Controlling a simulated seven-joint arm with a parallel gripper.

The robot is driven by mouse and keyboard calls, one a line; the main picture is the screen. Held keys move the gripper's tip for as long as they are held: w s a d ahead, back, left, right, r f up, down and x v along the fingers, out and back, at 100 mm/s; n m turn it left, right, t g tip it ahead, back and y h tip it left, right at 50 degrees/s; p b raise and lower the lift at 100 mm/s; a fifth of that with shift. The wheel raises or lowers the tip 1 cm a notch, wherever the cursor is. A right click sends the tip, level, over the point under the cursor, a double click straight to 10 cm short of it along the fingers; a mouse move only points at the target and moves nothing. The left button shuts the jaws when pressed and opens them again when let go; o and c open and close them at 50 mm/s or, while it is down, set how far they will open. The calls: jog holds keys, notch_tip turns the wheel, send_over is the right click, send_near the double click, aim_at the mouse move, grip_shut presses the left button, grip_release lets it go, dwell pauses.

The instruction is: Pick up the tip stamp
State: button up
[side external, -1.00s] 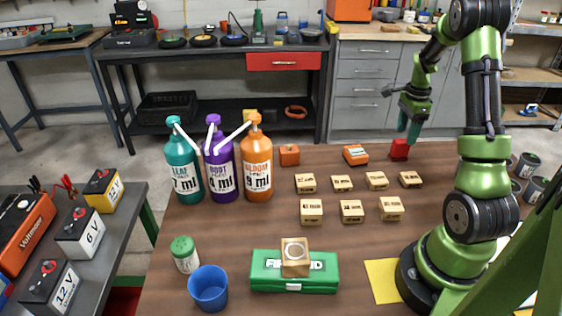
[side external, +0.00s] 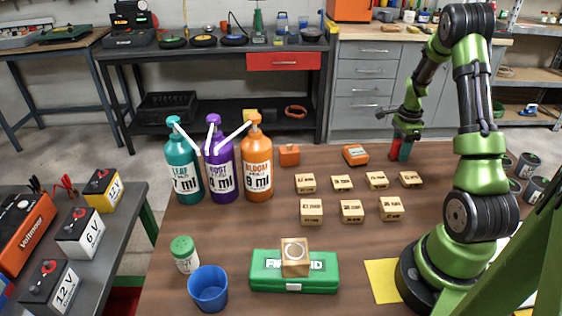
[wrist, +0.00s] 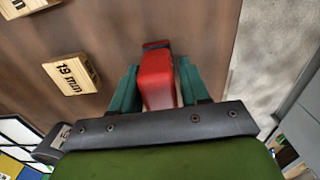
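A red block-shaped item (side external: 395,150), which I take to be the tip stamp, stands at the far right part of the brown table; no label on it is readable. In the wrist view the red stamp (wrist: 157,80) lies between my gripper's two teal fingers. My gripper (wrist: 158,75) is lowered around it, with a finger on each side. A thin gap shows near the fingertips, so the fingers look open. In the side view my gripper (side external: 402,148) partly covers the stamp.
Several wooden blocks, one marked 19 mm (wrist: 72,75), lie nearby. An orange item (side external: 355,155) sits to the left. Pump bottles (side external: 222,170), a blue cup (side external: 208,289) and a green case (side external: 294,284) stand farther off. The table's edge is close beside the stamp.

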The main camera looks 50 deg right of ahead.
jog(key=c, duration=0.7)
jog(key=shift+o, duration=0.2)
